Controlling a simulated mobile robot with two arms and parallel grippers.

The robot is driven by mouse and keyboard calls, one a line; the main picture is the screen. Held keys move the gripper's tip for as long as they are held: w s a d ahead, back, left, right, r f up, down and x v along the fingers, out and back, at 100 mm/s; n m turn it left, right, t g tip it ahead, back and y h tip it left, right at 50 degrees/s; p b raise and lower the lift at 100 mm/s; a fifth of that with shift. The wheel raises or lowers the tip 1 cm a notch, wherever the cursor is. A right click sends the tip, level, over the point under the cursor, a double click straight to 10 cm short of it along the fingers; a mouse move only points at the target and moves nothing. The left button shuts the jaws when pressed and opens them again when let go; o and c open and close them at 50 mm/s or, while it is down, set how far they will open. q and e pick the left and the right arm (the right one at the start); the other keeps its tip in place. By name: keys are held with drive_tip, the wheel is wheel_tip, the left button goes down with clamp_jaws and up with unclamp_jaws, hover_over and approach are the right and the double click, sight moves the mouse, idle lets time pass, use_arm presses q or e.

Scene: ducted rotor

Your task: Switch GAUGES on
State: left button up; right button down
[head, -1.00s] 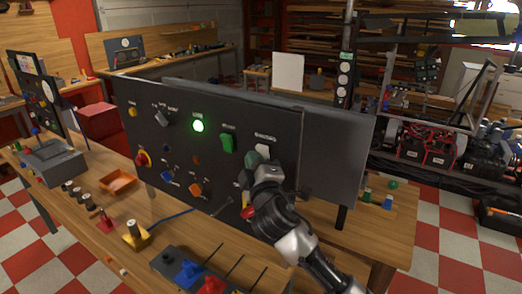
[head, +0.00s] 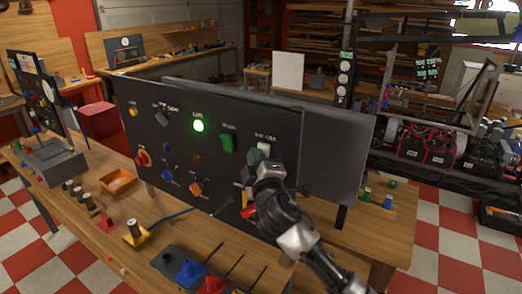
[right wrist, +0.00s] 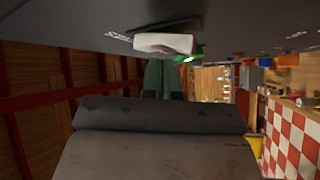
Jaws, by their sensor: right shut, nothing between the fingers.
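The dark upright panel (head: 190,150) stands on the wooden bench. The GAUGES switch is a white rocker (head: 264,147) at the panel's upper right, under a small white label. My right gripper (head: 254,157) is shut and empty, just below and left of the rocker, partly covering its lower edge. In the right wrist view the white rocker (right wrist: 164,43) juts from the panel face, with the greenish fingertips (right wrist: 163,78) close to it. I cannot tell whether they touch. My left gripper is out of view.
A green rocker (head: 228,143) and a lit green lamp (head: 198,126) are left of the gripper. An orange tray (head: 117,181) lies on the bench.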

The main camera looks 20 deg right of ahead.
drive_tip(key=shift+s+a, duration=0.1)
drive_tip(key=shift+s+a+f, duration=0.35)
drive_tip(key=shift+s+a, duration=0.1)
drive_tip(key=shift+a, duration=0.15)
drive_tip(key=shift+b, duration=0.3)
drive_tip(key=s+a+f+b, duration=0.1)
drive_tip(key=s+a+f, duration=0.1)
drive_tip(key=a, duration=0.1)
drive_tip(key=shift+s+a+f+b, duration=0.1)
drive_tip(key=shift+s+a+b, duration=0.2)
drive_tip(key=shift+s+b, duration=0.1)
